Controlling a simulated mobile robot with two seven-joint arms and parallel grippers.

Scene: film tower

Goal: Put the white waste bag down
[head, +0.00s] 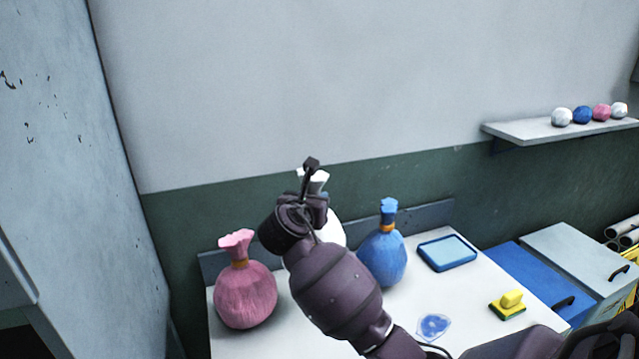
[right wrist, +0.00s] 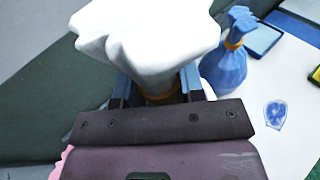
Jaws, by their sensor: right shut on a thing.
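The white waste bag (right wrist: 150,35) is held by its gathered neck in my right gripper (right wrist: 155,92), just above an orange tie. In the head view the bag (head: 331,230) is mostly hidden behind my right gripper (head: 313,178) and arm, between the pink and the blue bag. I cannot tell whether its bottom touches the table. The white table (head: 455,300) lies below. My left gripper is not in view.
A pink bag (head: 245,295) stands at left and a blue bag (head: 383,255) close at right. A blue tray (head: 447,253), a yellow sponge (head: 510,302) and a blue-and-clear item (head: 433,326) lie further right. A shelf (head: 540,130) holds several small balls.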

